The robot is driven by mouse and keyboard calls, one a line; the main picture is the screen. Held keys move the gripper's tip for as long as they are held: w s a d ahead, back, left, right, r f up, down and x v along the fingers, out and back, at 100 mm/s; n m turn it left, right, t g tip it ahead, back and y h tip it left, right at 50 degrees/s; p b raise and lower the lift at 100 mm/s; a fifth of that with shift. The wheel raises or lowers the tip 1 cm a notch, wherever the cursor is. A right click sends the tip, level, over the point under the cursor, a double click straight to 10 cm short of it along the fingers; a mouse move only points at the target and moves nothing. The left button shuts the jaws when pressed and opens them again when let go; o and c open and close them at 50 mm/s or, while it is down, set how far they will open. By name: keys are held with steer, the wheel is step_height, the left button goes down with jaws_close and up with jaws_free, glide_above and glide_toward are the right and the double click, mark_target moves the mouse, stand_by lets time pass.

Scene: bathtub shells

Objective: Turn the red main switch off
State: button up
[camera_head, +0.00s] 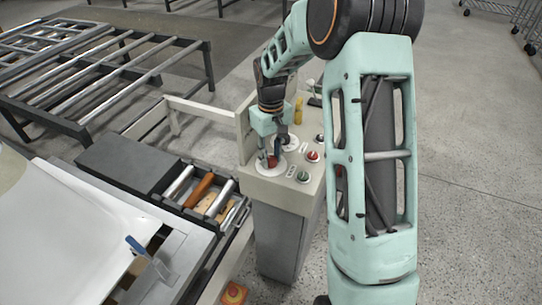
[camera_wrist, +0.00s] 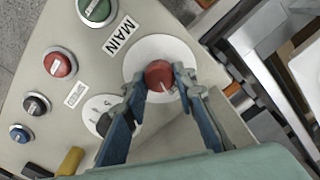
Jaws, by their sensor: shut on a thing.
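The red main switch (camera_wrist: 159,76) is a round red knob with a white pointer line, on a white disc beside the "MAIN" label (camera_wrist: 121,35) in the wrist view. My gripper (camera_wrist: 166,84) has its two blue fingers on either side of the knob, shut on it. In the head view my gripper (camera_head: 270,160) reaches down onto the top of the grey control panel (camera_head: 285,195), and the red switch (camera_head: 272,161) shows partly between the fingers. The exact angle of the pointer against the disc marks is hard to read.
Near the switch are a green button (camera_wrist: 95,10), a red button (camera_wrist: 58,64), a black knob (camera_wrist: 37,104) and a blue button (camera_wrist: 20,133). A second dial (camera_wrist: 100,112) sits close to one finger.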

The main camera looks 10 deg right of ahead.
mark_target(271, 158)
steer(key=shift+n, duration=1.8)
steer(key=o, duration=1.2)
steer(key=shift+c, duration=0.2)
step_height(271, 158, up, 12)
